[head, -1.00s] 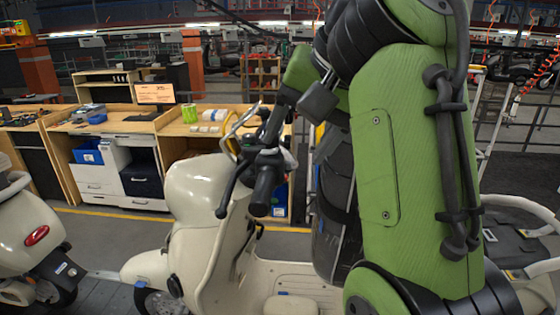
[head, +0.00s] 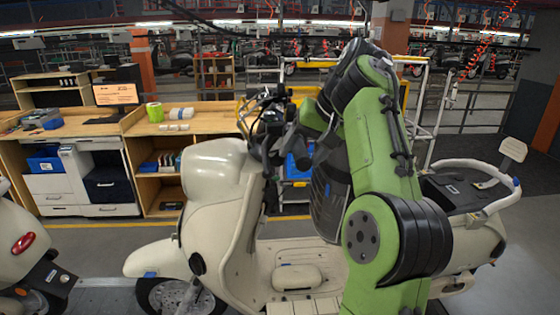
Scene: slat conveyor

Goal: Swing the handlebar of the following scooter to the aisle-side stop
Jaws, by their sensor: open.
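The cream scooter (head: 215,170) stands in the middle of the head view, its front wheel (head: 180,297) to the left and its floorboard to the right. Its dark handlebar (head: 270,128) sits above the front shield, with a mirror or bar loop beside it. My green arm reaches up and over the floorboard, then down to the handlebar's right side. My gripper (head: 292,140) is open, small and dark against the dark handlebar. Whether its fingers touch or surround the grip cannot be told.
Another cream scooter (head: 22,245) with a red tail light stands at the left edge. Behind are wooden workbenches (head: 160,128), drawers and a blue bin. A yellow floor line (head: 110,226) runs before the benches. The scooter's rear seat area (head: 465,195) lies right of my arm.

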